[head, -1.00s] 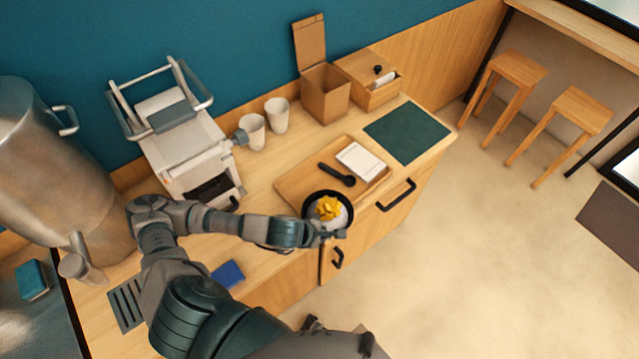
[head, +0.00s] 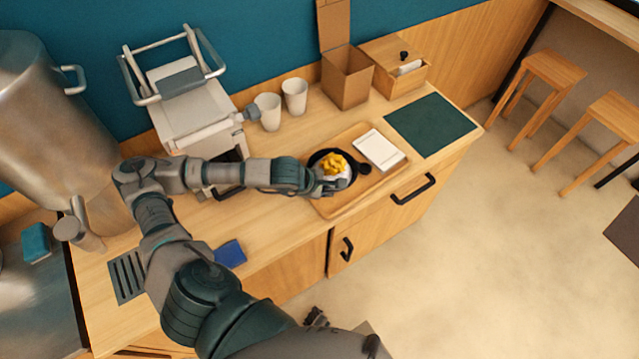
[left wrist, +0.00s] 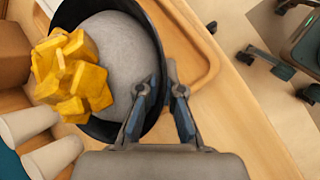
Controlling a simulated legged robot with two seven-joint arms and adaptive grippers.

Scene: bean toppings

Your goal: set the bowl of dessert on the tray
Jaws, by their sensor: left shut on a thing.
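The bowl of dessert (head: 318,160) is black, with a white-grey filling and yellow cubes on top. In the head view it is over the left part of the wooden tray (head: 345,206), and I cannot tell whether it touches the tray. My left gripper (head: 325,187) is shut on the bowl's near rim. In the left wrist view the fingers (left wrist: 166,88) straddle the rim of the bowl (left wrist: 103,131), and the tray's edge (left wrist: 207,72) shows beside it. My right gripper is not in view.
A white card (head: 379,150) lies on the tray's right part. A dark spoon (head: 365,168) shows beside the bowl, mostly hidden. Two cups (head: 294,97), a cardboard box (head: 346,77) and a machine (head: 192,115) stand behind. A green mat (head: 430,124) lies clear at right.

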